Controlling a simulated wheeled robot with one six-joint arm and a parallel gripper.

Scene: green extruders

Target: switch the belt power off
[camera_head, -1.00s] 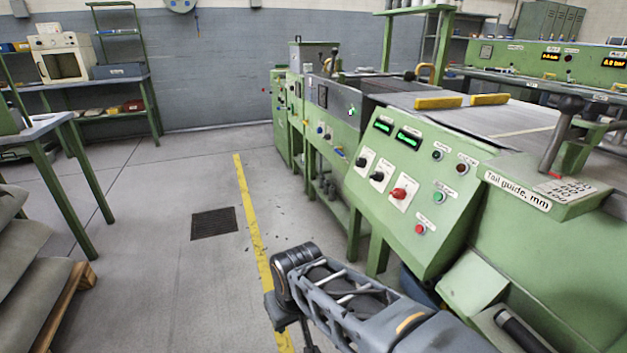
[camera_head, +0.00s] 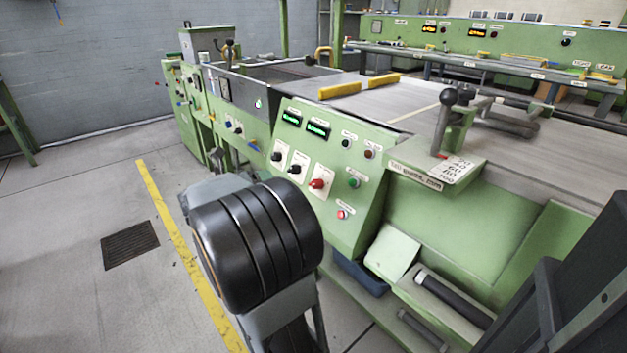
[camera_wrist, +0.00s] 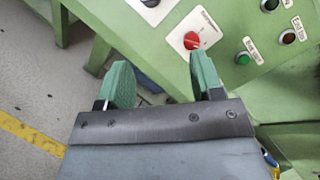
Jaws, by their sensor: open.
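The green control panel (camera_head: 310,215) carries a red rotary knob (camera_head: 318,184) on a white plate, with two black knobs (camera_head: 294,169) to its left. A green button (camera_head: 354,183) and a red button (camera_head: 342,214) sit to the right. The labels are too small to read, so I cannot tell which control is the belt power. In the wrist view, my gripper (camera_wrist: 160,78) is open and empty. The red knob (camera_wrist: 191,40) appears just beyond the right finger's tip, with no clear contact. In the head view my gripper is hidden behind my arm.
Two lit displays (camera_head: 317,129) sit above the knobs. The tail guide's lever (camera_head: 442,120) stands right of the panel. A blue bin (camera_head: 360,273) lies below. Open floor with a yellow line (camera_head: 180,235) and a drain grate (camera_head: 130,245) is at left.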

